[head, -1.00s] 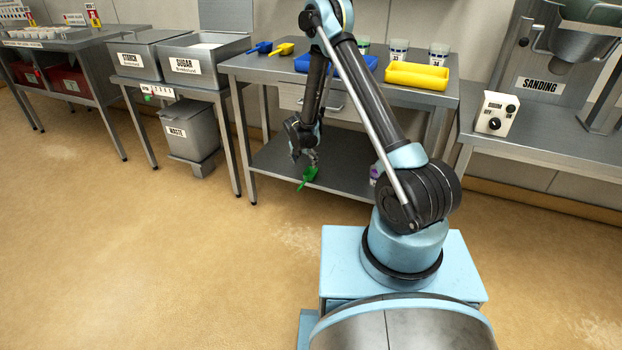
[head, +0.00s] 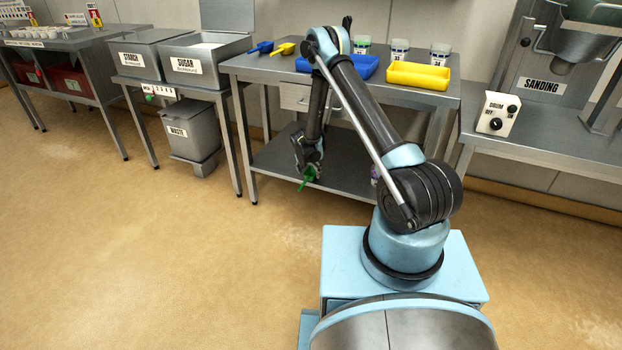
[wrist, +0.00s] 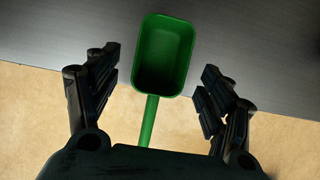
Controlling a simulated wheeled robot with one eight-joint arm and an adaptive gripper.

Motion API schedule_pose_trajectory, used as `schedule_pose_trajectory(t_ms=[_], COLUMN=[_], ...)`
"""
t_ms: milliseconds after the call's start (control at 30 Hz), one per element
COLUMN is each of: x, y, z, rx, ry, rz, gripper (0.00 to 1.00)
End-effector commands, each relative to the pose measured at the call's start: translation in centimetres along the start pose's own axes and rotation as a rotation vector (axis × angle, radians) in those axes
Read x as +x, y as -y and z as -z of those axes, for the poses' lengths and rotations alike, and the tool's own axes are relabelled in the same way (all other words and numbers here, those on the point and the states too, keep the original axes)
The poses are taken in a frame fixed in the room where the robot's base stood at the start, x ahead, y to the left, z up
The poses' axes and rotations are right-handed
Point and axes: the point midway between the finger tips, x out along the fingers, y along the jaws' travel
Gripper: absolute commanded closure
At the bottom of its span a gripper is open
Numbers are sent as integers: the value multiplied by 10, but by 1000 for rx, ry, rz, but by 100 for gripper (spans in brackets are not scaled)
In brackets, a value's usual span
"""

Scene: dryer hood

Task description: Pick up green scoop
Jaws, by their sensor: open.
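The green scoop (wrist: 164,58) shows in the wrist view, with its bowl over the grey shelf and its handle (wrist: 149,121) pointing back toward my gripper past the shelf edge. My gripper (wrist: 162,90) is open, with one finger on each side of the scoop and a gap on both sides. In the head view the scoop (head: 309,175) is small and partly hidden at the front edge of the lower shelf. My gripper (head: 305,160) is just above it there, and the fingertips are hard to make out.
The lower shelf (head: 270,160) belongs to a steel table. Its top (head: 275,68) holds blue and yellow scoops (head: 285,49), a blue tray (head: 365,68), a yellow tray (head: 418,76) and several cups. A purple item on the shelf is mostly behind my arm. Floor in front is clear.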

Motion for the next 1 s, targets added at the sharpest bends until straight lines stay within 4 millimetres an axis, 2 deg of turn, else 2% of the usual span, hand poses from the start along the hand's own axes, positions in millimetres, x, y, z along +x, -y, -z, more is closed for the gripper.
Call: schedule_pose_trajectory(t_ms=[200, 500, 533, 567, 733, 1000], x=[28, 33, 33, 33, 33, 33], y=[0, 0, 0, 0, 0, 1], z=[-3, -2, -2, -2, -3, -3], rx=[1, 1, 1, 1, 1, 1], ry=[0, 0, 0, 0, 0, 0], rz=[0, 0, 0, 0, 0, 0], gripper=[26, 26, 28, 35, 74, 74])
